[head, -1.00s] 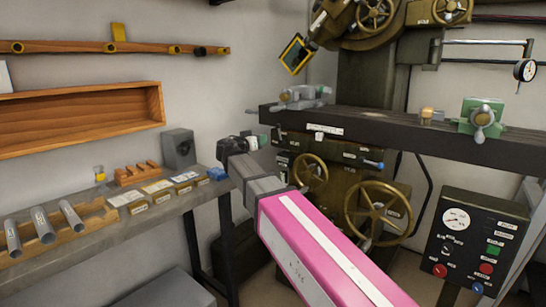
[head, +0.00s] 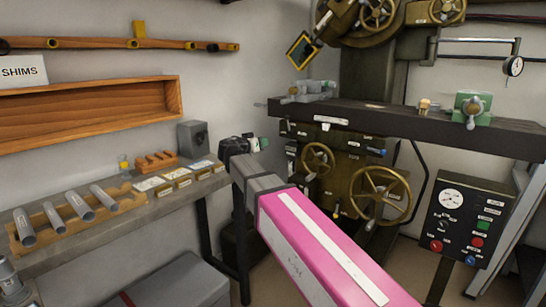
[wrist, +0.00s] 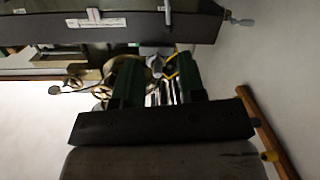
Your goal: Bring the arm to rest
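My arm reaches from the bottom right of the head view as a pink link with a white stripe, then grey joints. My gripper (head: 263,143) is at its far end, in front of the wall between the bench and the milling machine. In the wrist view my gripper (wrist: 158,68) shows two green fingers standing apart on a dark palm. No object is clearly held between them; shiny shapes show in the gap, seemingly background. The fingertips are small and partly hidden in the head view.
A bench (head: 120,225) with tubes (head: 79,206) in a wooden rack is on the left. The milling machine's table (head: 400,122) juts out beyond my gripper, with handwheels (head: 380,194) below. A control box (head: 466,222) is at right. A wooden shelf (head: 95,112) hangs on the wall.

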